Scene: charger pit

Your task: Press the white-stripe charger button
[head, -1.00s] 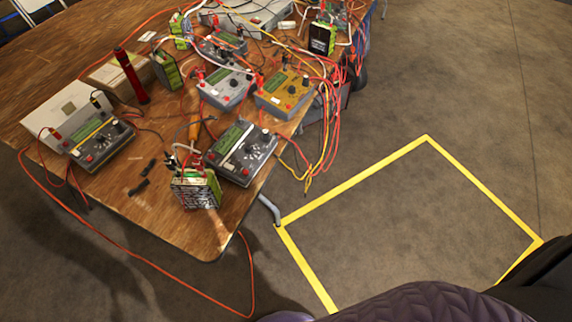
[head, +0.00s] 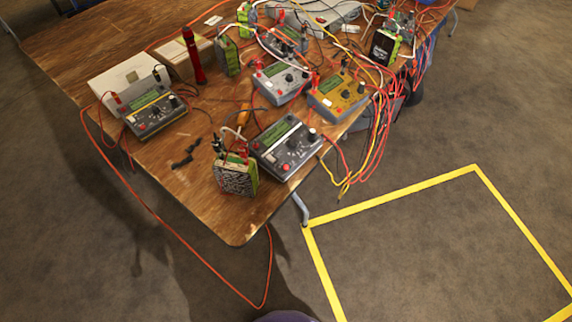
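The white-stripe charger (head: 290,150) is a dark grey box with a green screen, a dark knob and a pale stripe across its top. It sits near the front right edge of the wooden table (head: 215,220). A small red spot on its front corner looks like a button (head: 285,167). A green-sided battery pack (head: 236,178) stands upright close to its left, with leads on top. Neither of my grippers is in view, so their state is hidden.
A similar charger with a yellow stripe (head: 155,111) sits at the left. A light grey charger (head: 280,82) and a yellow charger (head: 338,97) stand behind. Red and yellow cables (head: 372,150) hang off the right edge. A yellow floor outline (head: 400,196) encloses bare floor.

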